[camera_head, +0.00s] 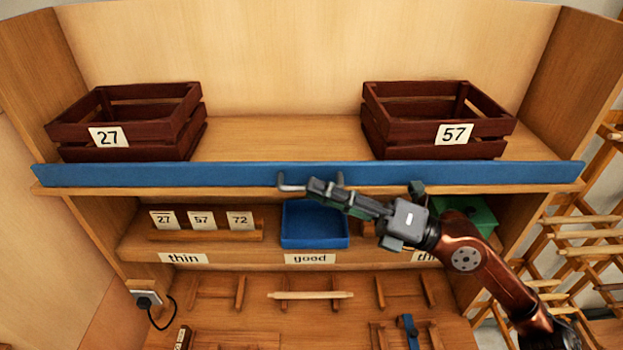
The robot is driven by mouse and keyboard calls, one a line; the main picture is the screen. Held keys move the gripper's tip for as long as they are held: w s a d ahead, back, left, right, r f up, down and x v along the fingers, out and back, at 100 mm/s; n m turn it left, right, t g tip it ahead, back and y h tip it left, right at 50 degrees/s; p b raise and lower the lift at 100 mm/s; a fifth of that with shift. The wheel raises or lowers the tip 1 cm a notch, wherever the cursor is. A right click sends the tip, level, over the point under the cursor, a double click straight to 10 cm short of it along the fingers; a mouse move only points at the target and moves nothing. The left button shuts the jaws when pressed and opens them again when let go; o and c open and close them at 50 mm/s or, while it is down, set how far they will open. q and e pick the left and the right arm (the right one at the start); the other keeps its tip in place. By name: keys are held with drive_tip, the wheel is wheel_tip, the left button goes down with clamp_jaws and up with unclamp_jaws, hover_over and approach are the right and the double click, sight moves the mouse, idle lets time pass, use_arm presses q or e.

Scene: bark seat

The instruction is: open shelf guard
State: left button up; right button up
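The shelf guard (200,174) is a long blue bar along the front edge of the top shelf. It stands upright across the front of the shelf. A grey handle (290,187) sticks out from the middle of the guard. My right gripper (316,187) comes in from the lower right, with its fingertips over the middle of the handle and partly hiding it. The fingers look close together, but I cannot tell whether they are closed around the handle bar. My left gripper is not in view.
Dark red crates labelled 27 (130,130) and 57 (420,135) stand behind the guard. Below are a blue tray (315,240), a green box (480,216) partly behind my arm, and a number-card holder (205,236). Wooden racks (585,235) stand at right.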

drive_tip(key=shift+w+a+r, duration=0.2)
drive_tip(key=shift+a+r, duration=0.05)
drive_tip(key=shift+a, duration=0.25)
drive_tip(key=shift+w+a, duration=0.1)
drive_tip(key=shift+a, duration=0.15)
drive_tip(key=shift+a+p, duration=0.15)
drive_tip(key=shift+p, duration=0.15)
drive_tip(key=shift+f, duration=0.1)
drive_tip(key=c, duration=0.3)
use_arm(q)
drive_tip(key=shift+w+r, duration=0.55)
use_arm(e)
clamp_jaws()
